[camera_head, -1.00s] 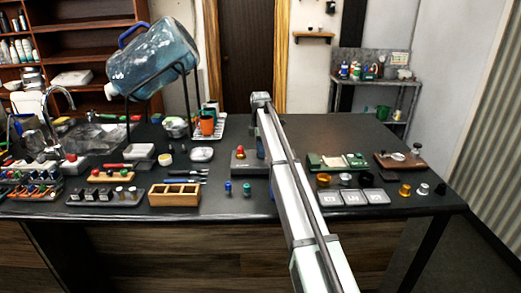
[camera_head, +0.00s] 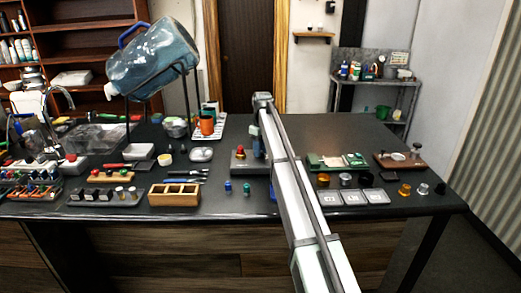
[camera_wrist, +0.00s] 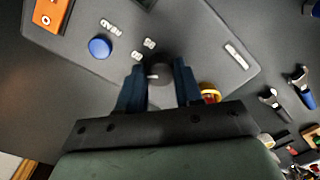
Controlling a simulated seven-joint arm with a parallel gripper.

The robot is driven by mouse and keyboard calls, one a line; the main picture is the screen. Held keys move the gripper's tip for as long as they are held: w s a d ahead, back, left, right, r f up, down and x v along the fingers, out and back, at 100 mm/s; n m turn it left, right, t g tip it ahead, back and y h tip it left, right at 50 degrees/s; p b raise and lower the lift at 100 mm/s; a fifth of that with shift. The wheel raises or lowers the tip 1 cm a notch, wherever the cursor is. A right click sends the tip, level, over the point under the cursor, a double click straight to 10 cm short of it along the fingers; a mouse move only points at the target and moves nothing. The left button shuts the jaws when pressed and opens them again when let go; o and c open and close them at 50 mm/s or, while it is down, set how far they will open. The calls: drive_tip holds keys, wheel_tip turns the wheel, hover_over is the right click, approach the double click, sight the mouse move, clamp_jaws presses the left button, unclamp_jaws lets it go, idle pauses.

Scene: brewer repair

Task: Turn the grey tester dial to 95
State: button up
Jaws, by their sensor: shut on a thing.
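The tester is a grey plate (camera_wrist: 215,70) filling the upper part of the wrist view. Its dark grey round dial (camera_wrist: 160,70) sits between the two blue fingers of my gripper (camera_wrist: 159,66), which is shut on it. A small pale mark shows near the dial's left side. White numerals (camera_wrist: 143,49) stand just beyond the dial, too small to read surely. A blue round button (camera_wrist: 100,46) and an orange panel (camera_wrist: 53,14) lie to the left. In the head view my arm hides much of the tester.
The table's back right is clear.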

sight(262, 152)
drive_tip(key=m, duration=0.6)
drive_tip(key=shift+m, duration=0.3)
drive_tip(key=m, duration=0.6)
drive_tip(key=shift+m+t, duration=0.3)
drive_tip(key=shift+m, duration=0.3)
drive_tip(key=o, duration=1)
drive_tip(key=shift+o, duration=0.2)
drive_tip(key=shift+r, duration=0.1)
wheel_tip(262, 152, up, 14)
drive_tip(key=shift+s+d, duration=0.15)
drive_tip(key=shift+d, duration=0.1)
